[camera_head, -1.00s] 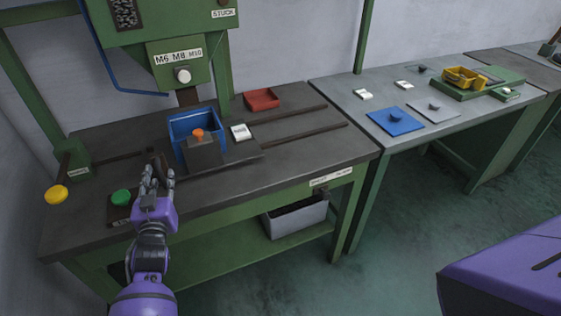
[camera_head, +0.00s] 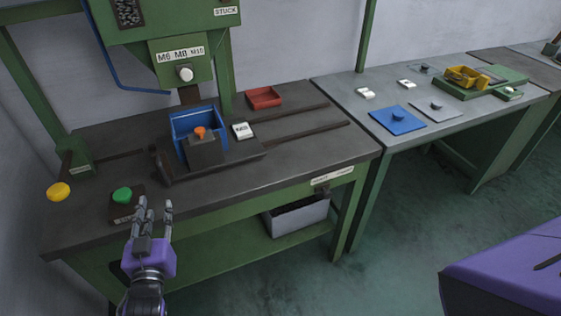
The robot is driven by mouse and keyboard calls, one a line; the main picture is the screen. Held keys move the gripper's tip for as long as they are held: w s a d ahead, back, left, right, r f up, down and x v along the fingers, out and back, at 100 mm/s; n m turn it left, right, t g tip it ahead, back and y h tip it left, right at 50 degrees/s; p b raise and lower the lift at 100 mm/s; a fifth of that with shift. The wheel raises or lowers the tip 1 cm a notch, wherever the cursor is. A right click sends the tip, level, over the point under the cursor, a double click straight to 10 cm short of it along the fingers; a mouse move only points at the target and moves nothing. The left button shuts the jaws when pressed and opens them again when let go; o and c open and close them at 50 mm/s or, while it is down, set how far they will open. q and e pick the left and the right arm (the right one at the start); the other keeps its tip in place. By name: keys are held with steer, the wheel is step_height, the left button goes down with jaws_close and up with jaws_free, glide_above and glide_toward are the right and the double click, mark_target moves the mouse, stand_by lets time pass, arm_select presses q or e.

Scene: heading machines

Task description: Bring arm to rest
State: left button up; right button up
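My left gripper (camera_head: 153,208) is in front of the near edge of the left machine bench (camera_head: 300,162), with its fingers pointing toward the bench. Its fingers are spread apart with nothing between them. It is just to the right of the green button (camera_head: 122,194) and apart from the dark lever (camera_head: 160,165) on the bench. My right gripper is not in view.
A blue bin (camera_head: 192,119) stands behind a dark block with an orange knob (camera_head: 199,132). A yellow knob (camera_head: 58,191) is at the left. A red tray (camera_head: 263,97) lies farther back. A grey bin (camera_head: 296,216) sits below. The second bench (camera_head: 440,126) holds a blue plate (camera_head: 397,120).

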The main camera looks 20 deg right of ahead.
arm_select(q)
steer(key=shift+f, duration=0.1)
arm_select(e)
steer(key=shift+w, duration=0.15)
